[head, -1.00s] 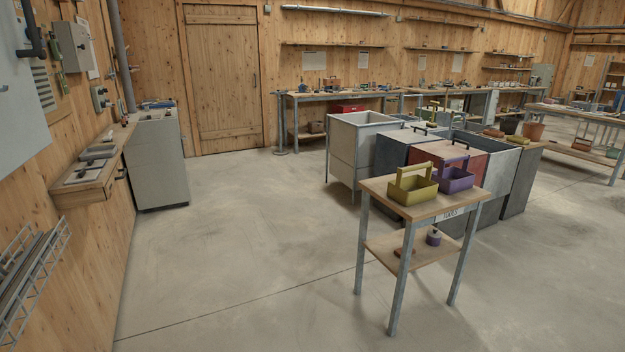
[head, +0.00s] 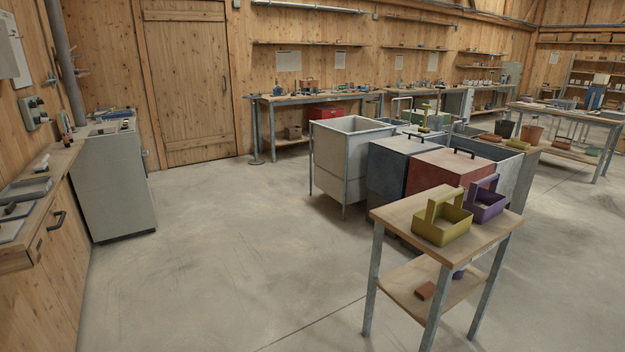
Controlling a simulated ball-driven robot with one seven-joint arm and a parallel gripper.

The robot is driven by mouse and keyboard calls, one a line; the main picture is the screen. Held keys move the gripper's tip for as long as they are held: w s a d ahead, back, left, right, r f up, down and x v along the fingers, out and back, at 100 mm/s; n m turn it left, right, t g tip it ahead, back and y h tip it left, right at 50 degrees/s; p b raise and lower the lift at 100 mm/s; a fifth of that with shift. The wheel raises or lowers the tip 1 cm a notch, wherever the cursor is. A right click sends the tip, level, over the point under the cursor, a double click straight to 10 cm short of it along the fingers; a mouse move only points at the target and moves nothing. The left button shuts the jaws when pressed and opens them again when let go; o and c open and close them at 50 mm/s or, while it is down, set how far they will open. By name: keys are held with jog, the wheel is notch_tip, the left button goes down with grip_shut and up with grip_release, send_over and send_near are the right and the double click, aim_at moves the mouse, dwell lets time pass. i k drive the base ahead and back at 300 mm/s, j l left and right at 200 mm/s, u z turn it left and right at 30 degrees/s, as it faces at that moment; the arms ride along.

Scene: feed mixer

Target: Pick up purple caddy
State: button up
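The purple caddy (head: 487,205) is an open box with an upright handle. It stands on the top of a small wooden table (head: 405,212) with grey metal legs, at the right of the head view. A yellow-green caddy (head: 440,229) of the same kind stands just in front of it and to its left, and its handle and side hide a little of the purple caddy. My gripper is not in view.
Large bins, one grey (head: 345,162) and one with a red lid (head: 452,168), stand right behind the small table. A grey cabinet (head: 115,180) and wall bench line the left. The concrete floor (head: 230,240) between is clear.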

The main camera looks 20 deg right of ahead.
aim_at(486, 204)
jog(key=i+l+u, duration=0.1)
jog(key=l, duration=0.35)
jog(key=i+l+u, duration=0.1)
jog(key=l, duration=0.35)
jog(key=i+l+u, duration=0.1)
jog(key=l, duration=0.4)
jog(key=i+l+u, duration=0.1)
jog(key=l, duration=0.35)
jog(key=i, duration=0.1)
